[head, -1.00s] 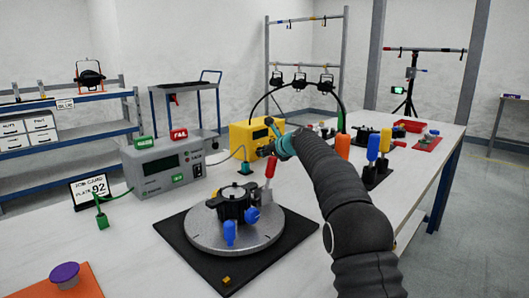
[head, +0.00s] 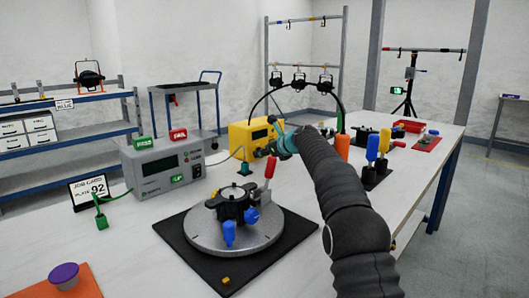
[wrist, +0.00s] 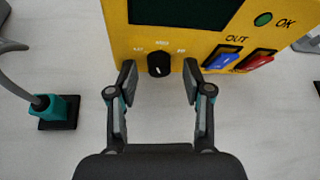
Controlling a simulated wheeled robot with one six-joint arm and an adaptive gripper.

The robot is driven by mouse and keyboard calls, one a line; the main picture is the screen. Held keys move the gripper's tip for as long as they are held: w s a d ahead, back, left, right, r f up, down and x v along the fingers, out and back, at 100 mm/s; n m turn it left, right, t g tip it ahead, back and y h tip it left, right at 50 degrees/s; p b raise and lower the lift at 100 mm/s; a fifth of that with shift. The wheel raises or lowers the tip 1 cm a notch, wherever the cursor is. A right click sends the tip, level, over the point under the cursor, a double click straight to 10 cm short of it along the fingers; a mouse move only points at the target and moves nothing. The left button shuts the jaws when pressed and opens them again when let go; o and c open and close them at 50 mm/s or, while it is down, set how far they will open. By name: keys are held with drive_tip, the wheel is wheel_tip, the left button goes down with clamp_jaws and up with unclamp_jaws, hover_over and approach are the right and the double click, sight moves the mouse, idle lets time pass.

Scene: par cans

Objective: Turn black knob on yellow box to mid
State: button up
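The yellow box (head: 243,137) stands on the bench behind the grey meter, and its front panel fills the top of the wrist view (wrist: 210,42). The black knob (wrist: 159,64) sits low on that panel, with small markings around it and a white pointer line that looks roughly vertical. My gripper (wrist: 158,80) is open, with one finger on each side of the knob and a gap to it on both sides. In the head view my gripper (head: 272,140) is at the box's front, and the knob cannot be made out there.
The panel also has a green OK light (wrist: 263,19), a blue socket (wrist: 222,61) and a red socket (wrist: 259,60). A teal connector on a black base (wrist: 58,109) stands left of my gripper. A round turntable (head: 232,244) is nearer on the bench.

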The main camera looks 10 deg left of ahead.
idle(0.3)
drive_tip(key=shift+s+a+n+t+h, duration=0.15)
drive_tip(key=shift+n+t+h, duration=0.15)
drive_tip(key=shift+n+t, duration=0.5)
drive_tip(key=shift+s+f+n+t+h, duration=0.15)
drive_tip(key=shift+n+t+h, duration=0.35)
drive_tip(key=shift+n+t, duration=0.8)
